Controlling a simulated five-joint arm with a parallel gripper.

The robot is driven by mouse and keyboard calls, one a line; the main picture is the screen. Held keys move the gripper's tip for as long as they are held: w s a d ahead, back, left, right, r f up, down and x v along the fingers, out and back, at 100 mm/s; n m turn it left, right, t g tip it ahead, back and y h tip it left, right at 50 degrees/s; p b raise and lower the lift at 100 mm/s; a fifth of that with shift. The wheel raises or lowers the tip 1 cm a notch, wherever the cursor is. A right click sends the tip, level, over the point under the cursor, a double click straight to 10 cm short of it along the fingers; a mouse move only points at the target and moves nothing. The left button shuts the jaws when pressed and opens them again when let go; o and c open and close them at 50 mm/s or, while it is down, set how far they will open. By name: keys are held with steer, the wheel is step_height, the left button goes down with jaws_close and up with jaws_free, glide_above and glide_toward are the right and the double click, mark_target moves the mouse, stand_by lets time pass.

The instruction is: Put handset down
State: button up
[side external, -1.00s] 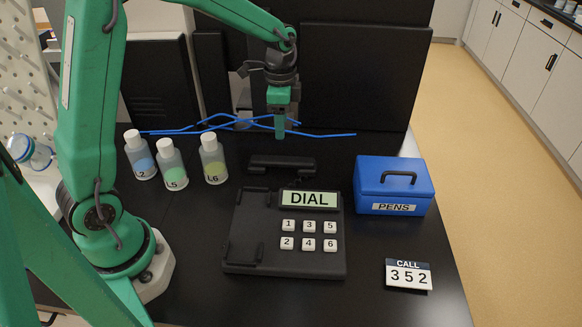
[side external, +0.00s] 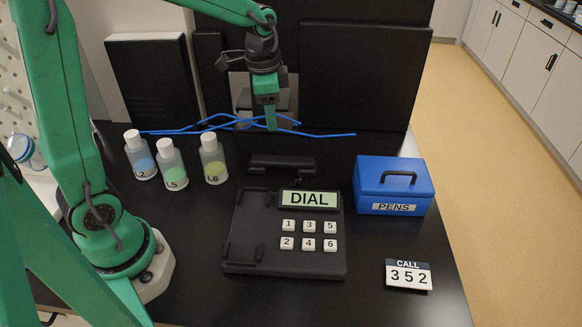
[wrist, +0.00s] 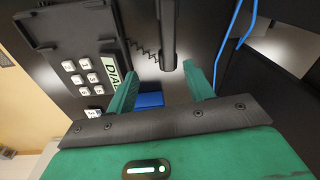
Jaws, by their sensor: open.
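The black handset (side external: 282,163) lies on the black table just behind the phone. It also shows in the wrist view (wrist: 168,35), ahead of my fingers, with a coiled cord beside it. The black phone base (side external: 240,258) has an empty cradle on its left, white number keys and a screen reading DIAL. My gripper (side external: 270,128) is above and behind the handset, pointing down. In the wrist view my gripper (wrist: 160,67) has its green fingers spread apart, with nothing between them. The handset is clear of the fingers.
Three labelled bottles (side external: 174,163) stand left of the phone. A blue PENS box (side external: 394,186) is on the right, and a CALL 352 card (side external: 409,275) is in front of it. Blue cables (side external: 325,134) run along the back, near dark panels (side external: 360,75).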

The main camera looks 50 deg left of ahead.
steer(key=s+d+r+n+t, duration=0.1)
steer(key=s+r+n+t, duration=0.1)
steer(key=s, duration=0.6)
steer(key=s+d+r+n+t, duration=0.1)
steer(key=s+r+n, duration=0.3)
steer(key=s, duration=0.5)
steer(key=shift+d+r+n+t, duration=0.3)
steer(key=shift+n+t, duration=0.3)
steer(key=shift+t, duration=0.1)
